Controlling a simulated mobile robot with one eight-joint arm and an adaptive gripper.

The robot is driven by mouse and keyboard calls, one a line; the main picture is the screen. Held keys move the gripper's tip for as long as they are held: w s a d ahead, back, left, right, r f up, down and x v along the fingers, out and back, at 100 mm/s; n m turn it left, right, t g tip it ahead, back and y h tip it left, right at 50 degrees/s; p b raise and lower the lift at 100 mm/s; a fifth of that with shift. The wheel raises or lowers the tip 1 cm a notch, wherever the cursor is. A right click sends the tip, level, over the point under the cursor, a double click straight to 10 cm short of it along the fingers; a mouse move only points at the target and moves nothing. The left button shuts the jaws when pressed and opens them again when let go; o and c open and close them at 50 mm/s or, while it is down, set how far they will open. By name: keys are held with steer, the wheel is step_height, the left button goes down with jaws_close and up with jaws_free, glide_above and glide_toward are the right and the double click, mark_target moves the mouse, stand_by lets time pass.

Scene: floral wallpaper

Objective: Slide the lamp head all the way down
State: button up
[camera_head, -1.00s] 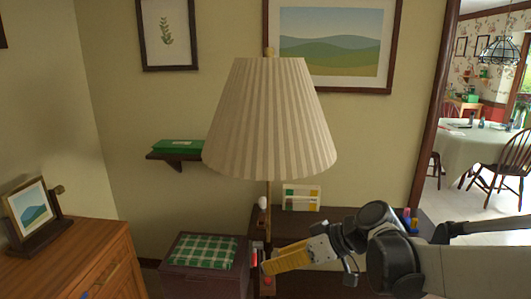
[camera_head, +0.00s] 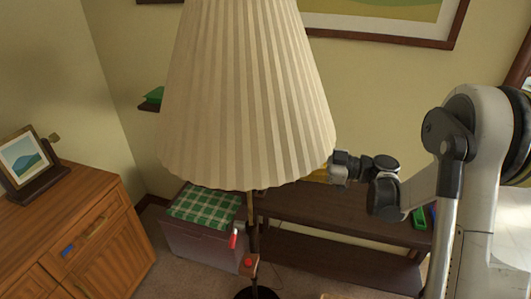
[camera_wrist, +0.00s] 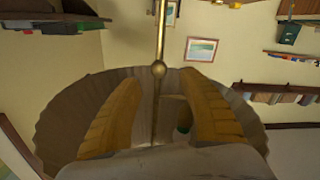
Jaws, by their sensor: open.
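The lamp head is a large cream pleated shade (camera_head: 245,100), upright on a thin pole (camera_head: 253,215). Its top is cut off by the head view's upper edge. Below it the pole carries a red handle (camera_head: 233,238) and a wooden block with a red knob (camera_head: 248,263). My gripper (camera_wrist: 160,88) is open, its two yellow fingers spread on either side of the brass rod (camera_wrist: 160,35) in the wrist view. In the head view its fingers are mostly hidden behind the shade's lower right edge. I cannot tell whether they touch the lamp.
A dark wooden bench (camera_head: 340,222) stands behind the lamp. A chest with a green checked cushion (camera_head: 203,207) is beside it. A wooden cabinet (camera_head: 70,235) with a picture frame (camera_head: 27,160) stands at left. Carpet (camera_head: 185,280) is open in front.

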steer(key=b+x, duration=0.1)
steer(key=x, duration=0.6)
steer(key=shift+w+a, duration=0.1)
steer(key=shift+w, duration=0.05)
jaws_close()
